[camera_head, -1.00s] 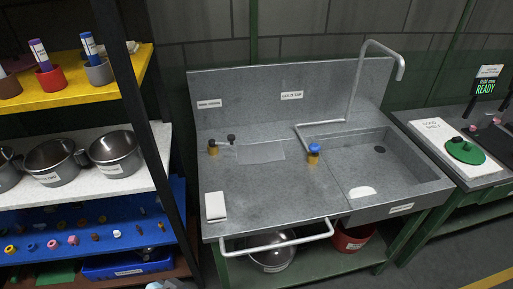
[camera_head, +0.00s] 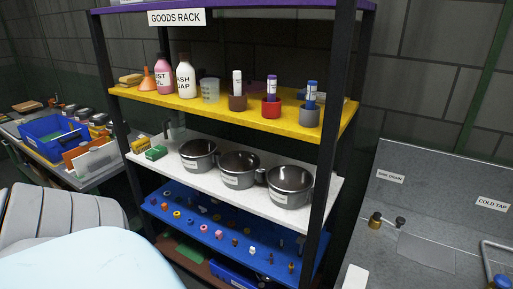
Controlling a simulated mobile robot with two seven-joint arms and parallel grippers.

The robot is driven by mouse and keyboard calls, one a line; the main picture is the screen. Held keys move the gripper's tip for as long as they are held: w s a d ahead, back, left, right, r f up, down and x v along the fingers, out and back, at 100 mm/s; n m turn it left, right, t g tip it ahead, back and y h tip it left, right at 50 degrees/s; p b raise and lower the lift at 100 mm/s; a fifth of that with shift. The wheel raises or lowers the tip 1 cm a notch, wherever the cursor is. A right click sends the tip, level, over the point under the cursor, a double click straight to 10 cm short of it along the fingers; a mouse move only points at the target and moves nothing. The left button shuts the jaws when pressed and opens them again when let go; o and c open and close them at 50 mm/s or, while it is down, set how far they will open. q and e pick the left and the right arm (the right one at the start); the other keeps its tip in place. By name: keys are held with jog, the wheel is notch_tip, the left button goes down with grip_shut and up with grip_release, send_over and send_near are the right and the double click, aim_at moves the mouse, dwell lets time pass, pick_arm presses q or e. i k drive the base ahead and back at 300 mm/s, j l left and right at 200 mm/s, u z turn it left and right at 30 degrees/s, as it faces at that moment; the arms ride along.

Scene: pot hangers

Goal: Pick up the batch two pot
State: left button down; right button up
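Three dark metal pots stand upright in a row on the white shelf (camera_head: 215,188) of the goods rack. The left pot (camera_head: 199,157), the middle pot (camera_head: 238,172) and the right pot (camera_head: 289,190) each carry a small white label on the front. The label writing is too small to read, so I cannot tell which is the batch two pot. Neither of my grippers is in view.
The yellow shelf (camera_head: 145,96) above holds bottles and cups with markers. The blue shelf (camera_head: 150,200) below holds several small coloured parts. Black rack posts flank the shelves. The grey sink unit (camera_head: 425,195) stands at right, and a bench with a blue bin (camera_head: 52,138) at left.

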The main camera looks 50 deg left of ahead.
aim_at(239, 169)
jog(key=j+u, duration=0.2)
jog(key=u, duration=1.6)
